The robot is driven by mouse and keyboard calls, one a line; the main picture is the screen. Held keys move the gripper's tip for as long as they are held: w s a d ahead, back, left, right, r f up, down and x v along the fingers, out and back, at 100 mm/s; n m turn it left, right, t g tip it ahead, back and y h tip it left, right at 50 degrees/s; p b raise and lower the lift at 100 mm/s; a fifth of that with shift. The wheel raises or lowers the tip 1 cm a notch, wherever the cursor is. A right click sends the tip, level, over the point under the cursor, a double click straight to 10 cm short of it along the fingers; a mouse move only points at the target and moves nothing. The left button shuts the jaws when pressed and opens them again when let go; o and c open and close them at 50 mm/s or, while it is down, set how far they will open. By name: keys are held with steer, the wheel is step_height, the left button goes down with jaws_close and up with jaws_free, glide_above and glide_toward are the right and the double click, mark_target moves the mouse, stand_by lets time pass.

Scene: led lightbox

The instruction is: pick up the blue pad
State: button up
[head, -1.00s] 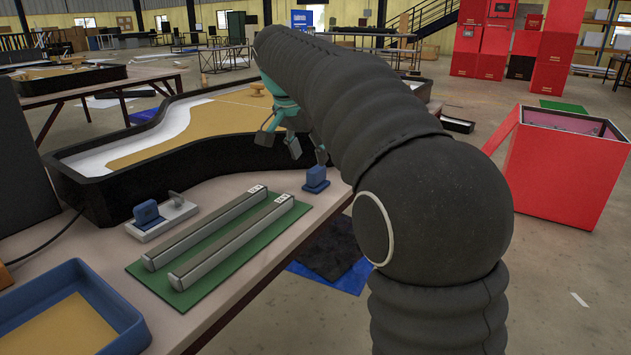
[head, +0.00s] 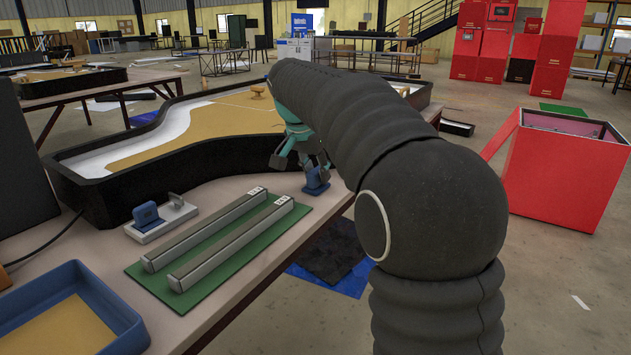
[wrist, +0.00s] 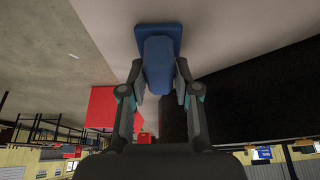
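A blue pad (head: 316,183) with a flat base and an upright block stands on the table near its right edge in the head view. My gripper (head: 298,170) is low over the table beside it, fingers spread, partly covering the pad. In the wrist view the blue pad (wrist: 158,62) lies between the two fingertips of my gripper (wrist: 160,80). A finger is on each side of the block, and the gripper looks open; whether either finger touches is hard to tell. A second blue piece (head: 147,214) sits in a white holder (head: 162,226) further left.
Two grey bars (head: 230,244) lie on a green mat (head: 203,292) in front of the gripper. A blue tray (head: 112,302) is at the lower left. A black-walled raised board (head: 165,172) stands close behind the pad. A red box (head: 560,165) stands off the table at right.

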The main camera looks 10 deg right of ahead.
jaws_close()
steer(key=shift+r, duration=0.45)
steer(key=r, duration=0.3)
steer(key=shift+s+d+r+p, duration=0.2)
steer(key=shift+d+r+p, duration=0.1)
steer(key=shift+d+r, duration=0.1)
steer(key=s+d+r, duration=0.5)
steer(key=d+r, duration=0.1)
steer(key=d, duration=0.3)
steer(key=shift+s+r, duration=0.15)
steer(key=shift+s, duration=0.2)
steer(key=shift+d, duration=0.1)
